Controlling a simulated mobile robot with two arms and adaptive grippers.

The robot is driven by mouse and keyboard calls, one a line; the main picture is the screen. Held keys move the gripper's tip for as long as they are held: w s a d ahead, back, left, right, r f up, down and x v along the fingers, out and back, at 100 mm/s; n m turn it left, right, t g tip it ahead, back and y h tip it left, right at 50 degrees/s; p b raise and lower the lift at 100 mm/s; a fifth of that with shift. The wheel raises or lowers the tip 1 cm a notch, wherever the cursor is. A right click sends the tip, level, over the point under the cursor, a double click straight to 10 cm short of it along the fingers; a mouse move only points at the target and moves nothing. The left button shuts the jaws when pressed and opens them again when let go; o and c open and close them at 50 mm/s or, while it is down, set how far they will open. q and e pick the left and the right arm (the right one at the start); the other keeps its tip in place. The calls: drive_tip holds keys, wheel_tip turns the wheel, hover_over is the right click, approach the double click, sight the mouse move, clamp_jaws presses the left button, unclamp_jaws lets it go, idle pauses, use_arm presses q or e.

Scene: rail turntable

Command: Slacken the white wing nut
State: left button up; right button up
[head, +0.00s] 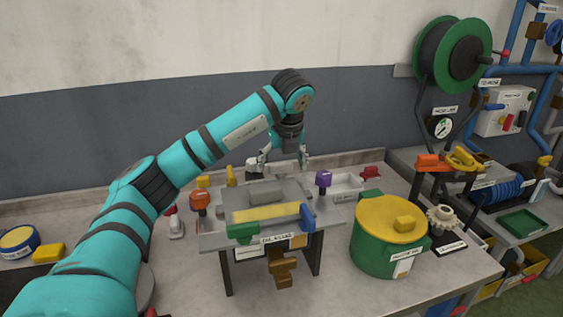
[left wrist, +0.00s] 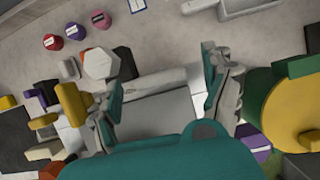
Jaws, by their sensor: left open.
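My left gripper (head: 281,162) is open above the far side of a grey fixture (head: 265,192) on the bench. In the left wrist view the open fingers (left wrist: 163,92) stand apart, with a pale bar (left wrist: 155,82) and a flat grey surface between and below them. I cannot make out the white wing nut for certain in either view; the gripper may hide it. A white many-sided piece (left wrist: 100,63) lies beyond the left finger in the wrist view. My right gripper is not in view.
The fixture carries an orange knob (head: 200,201), a purple knob (head: 323,179) and a blue handle (head: 307,217). A green pot with a yellow lid (head: 388,222) stands to its right, near a white toothed wheel (head: 441,217). Small coloured items lie behind.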

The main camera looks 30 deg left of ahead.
use_arm(q)
drive_tip(key=v, duration=1.2)
idle(0.4)
